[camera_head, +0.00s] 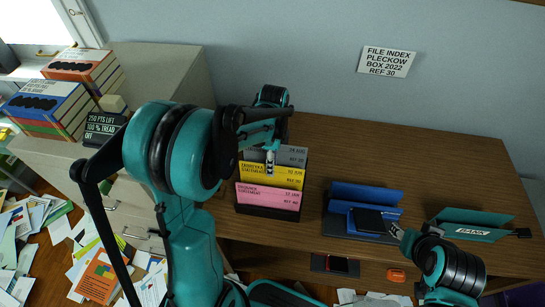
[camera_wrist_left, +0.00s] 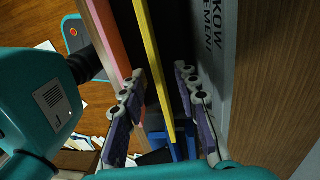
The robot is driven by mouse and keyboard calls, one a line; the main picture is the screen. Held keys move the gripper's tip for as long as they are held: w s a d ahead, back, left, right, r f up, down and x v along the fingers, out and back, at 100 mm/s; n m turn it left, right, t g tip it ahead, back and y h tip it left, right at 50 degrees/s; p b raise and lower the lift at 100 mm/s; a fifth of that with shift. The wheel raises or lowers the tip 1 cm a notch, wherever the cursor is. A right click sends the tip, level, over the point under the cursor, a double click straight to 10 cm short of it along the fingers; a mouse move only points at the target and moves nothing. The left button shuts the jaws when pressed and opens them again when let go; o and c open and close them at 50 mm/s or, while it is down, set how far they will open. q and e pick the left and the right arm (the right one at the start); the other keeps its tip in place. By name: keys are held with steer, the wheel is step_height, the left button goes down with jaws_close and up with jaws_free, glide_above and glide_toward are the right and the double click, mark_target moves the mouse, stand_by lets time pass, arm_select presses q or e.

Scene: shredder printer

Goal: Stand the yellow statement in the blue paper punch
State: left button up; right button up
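The yellow statement (camera_head: 272,177) stands in a dark file holder (camera_head: 268,212), between a grey statement (camera_head: 290,156) behind and a pink statement (camera_head: 268,197) in front. My left gripper (camera_head: 270,160) is over the holder, at the top of the yellow statement. In the left wrist view its fingers (camera_wrist_left: 162,74) are apart, with the yellow statement's edge (camera_wrist_left: 151,57) between them; I see a gap on the right finger's side. The blue paper punch (camera_head: 362,192) is on the desk right of the holder. My right gripper (camera_head: 400,235) is near its right front corner; its fingers are unclear.
A teal punch-like device (camera_head: 470,225) stands right of the blue punch. A black item (camera_head: 374,221) is at the blue punch's front. A cabinet (camera_head: 160,70) with books (camera_head: 50,105) is at the left. The desk (camera_head: 400,150) behind the punches is clear.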

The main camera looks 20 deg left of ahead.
arm_select(q)
steer(key=shift+s+f, duration=0.2)
steer(key=shift+f, duration=0.5)
jaws_close()
steer(key=shift+r, duration=0.1)
steer(key=shift+r+p, duration=0.65)
steer(key=shift+r, duration=0.3)
